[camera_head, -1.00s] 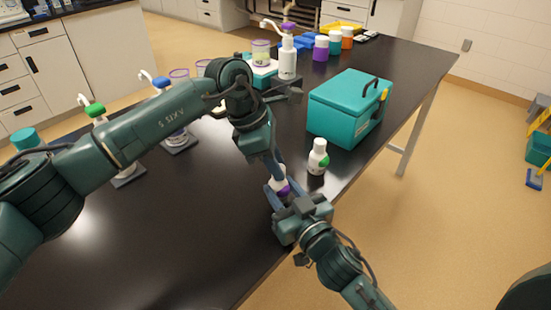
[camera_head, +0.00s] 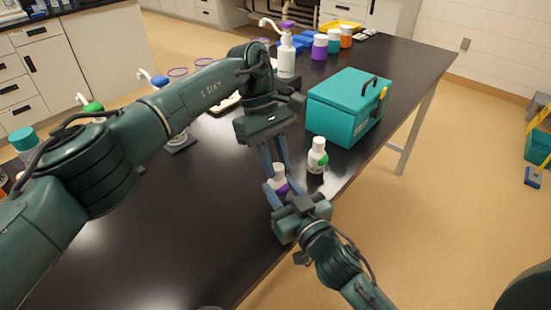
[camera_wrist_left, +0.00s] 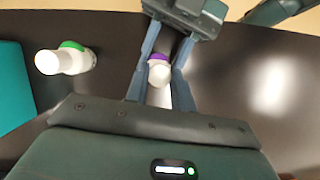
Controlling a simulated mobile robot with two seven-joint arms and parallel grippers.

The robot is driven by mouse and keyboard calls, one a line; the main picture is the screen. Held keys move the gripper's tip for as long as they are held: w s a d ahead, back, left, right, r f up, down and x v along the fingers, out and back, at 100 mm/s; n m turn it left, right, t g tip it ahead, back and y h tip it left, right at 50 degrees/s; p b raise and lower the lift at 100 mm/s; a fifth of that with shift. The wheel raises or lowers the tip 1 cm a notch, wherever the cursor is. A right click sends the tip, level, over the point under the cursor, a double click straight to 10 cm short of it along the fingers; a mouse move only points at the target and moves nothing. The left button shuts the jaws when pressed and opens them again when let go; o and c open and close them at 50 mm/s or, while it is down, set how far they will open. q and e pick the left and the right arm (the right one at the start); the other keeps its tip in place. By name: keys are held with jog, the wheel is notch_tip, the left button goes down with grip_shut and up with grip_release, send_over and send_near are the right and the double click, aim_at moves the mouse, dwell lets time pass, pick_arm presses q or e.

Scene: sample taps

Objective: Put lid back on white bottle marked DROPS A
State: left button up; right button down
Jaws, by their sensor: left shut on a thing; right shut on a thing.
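A small white bottle with a purple band (camera_head: 281,186) stands upright near the table's front edge; its lettering is too small to read. My right gripper (camera_head: 283,194) is shut around its body. My left gripper (camera_head: 278,170) reaches down from above and is shut on the white lid (camera_head: 278,169) at the bottle's top. In the left wrist view the white lid (camera_wrist_left: 159,73) lies between the fingers, with the purple band (camera_wrist_left: 161,57) just beyond. The lid is on or right at the neck; I cannot tell whether it is fully seated.
A similar white bottle with a green band (camera_head: 317,157) stands close to the right. A teal case (camera_head: 343,108) is behind it. A white pump bottle (camera_head: 286,57) and several coloured jars (camera_head: 320,46) are farther back. The black table (camera_head: 190,225) is clear at left front.

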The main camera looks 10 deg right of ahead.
pick_arm(q)
jog(key=o, duration=0.9)
jog(key=shift+o, duration=0.2)
jog(key=shift+r, duration=2.3)
jog(key=shift+c, duration=0.4)
